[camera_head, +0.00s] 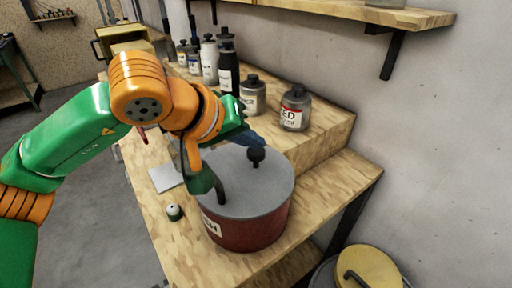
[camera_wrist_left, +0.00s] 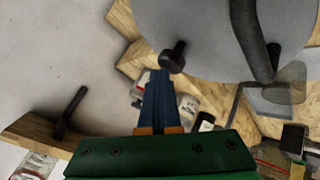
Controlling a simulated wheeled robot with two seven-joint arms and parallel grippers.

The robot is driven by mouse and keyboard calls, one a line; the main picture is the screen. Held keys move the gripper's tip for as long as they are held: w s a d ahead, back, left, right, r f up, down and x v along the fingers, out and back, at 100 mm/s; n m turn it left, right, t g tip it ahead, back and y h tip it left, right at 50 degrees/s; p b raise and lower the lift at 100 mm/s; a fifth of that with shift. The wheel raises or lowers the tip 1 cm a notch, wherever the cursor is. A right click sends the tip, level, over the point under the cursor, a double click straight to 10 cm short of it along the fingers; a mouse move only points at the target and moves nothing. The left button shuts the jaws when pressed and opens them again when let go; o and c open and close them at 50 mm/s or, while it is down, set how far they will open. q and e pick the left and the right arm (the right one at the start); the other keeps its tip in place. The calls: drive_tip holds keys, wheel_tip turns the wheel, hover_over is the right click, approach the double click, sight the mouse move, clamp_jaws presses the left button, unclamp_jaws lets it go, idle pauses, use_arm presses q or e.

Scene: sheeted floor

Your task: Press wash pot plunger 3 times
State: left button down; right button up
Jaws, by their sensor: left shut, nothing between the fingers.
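The wash pot (camera_head: 250,235) is a round dark red pot with a grey lid, standing on the wooden bench. Its black plunger knob (camera_head: 257,156) sticks up from the lid, and a dark curved tube rises at the lid's left front. My left gripper (camera_head: 256,139) is shut and empty, with its blue fingers just behind and above the knob. In the left wrist view the shut fingers (camera_wrist_left: 160,78) end close to the knob (camera_wrist_left: 173,56), beside the grey lid (camera_wrist_left: 205,30). I cannot tell if they touch. My right gripper is not in view.
Several bottles and jars, including a grey jar with a red label (camera_head: 295,108), stand on the raised step behind the pot. A small round-topped container (camera_head: 174,212) sits left of the pot. A wooden shelf (camera_head: 340,10) hangs above. A yellow-lidded bin (camera_head: 368,268) is at lower right.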

sight(253, 153)
use_arm(q)
drive_tip(key=shift+f+b, duration=0.65)
drive_tip(key=shift+f, duration=0.15)
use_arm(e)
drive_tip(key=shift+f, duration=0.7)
use_arm(q)
drive_tip(key=shift+r, duration=0.15)
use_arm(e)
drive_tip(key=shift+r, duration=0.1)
use_arm(q)
drive_tip(key=shift+r+p, duration=1.3)
drive_tip(key=shift+r, duration=0.2)
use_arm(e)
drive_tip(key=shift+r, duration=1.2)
use_arm(q)
wheel_tip(253, 153, up, 5)
drive_tip(key=p, duration=0.4)
drive_tip(key=shift+r, duration=0.15)
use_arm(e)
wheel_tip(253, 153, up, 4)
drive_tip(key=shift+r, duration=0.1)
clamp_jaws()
